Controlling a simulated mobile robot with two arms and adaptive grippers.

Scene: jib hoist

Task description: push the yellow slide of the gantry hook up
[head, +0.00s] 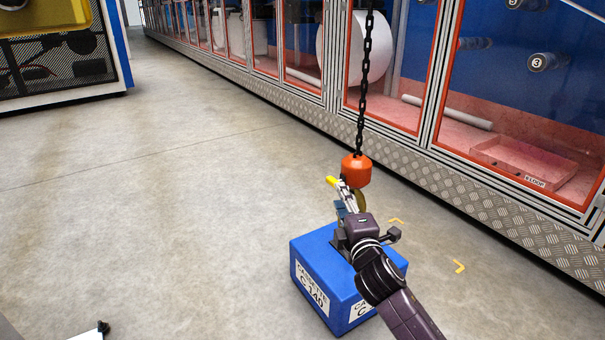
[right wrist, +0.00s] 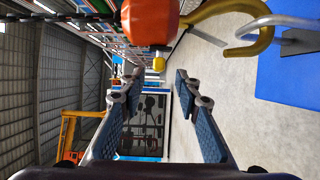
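The orange hook block (head: 356,171) hangs on a black chain; it also shows at the top of the right wrist view (right wrist: 150,20). The yellow slide (head: 331,180) sticks out left of the block; in the right wrist view it is a small yellow knob (right wrist: 158,64) just beyond the gap between my fingertips. The yellow hook (right wrist: 240,35) curves below the block, near a grey handle (right wrist: 300,42) on the blue box. Whether it bears the handle is unclear. My right gripper (right wrist: 158,82) is open and empty, its fingers apart. My left gripper is not in view.
The blue cassette box (head: 318,255) stands below the hook, partly hidden by my right arm. Glass-fronted cabinets (head: 470,172) with a metal plinth run behind and right. Yellow corner marks (head: 459,266) lie on the floor. The floor at left (head: 150,210) is clear.

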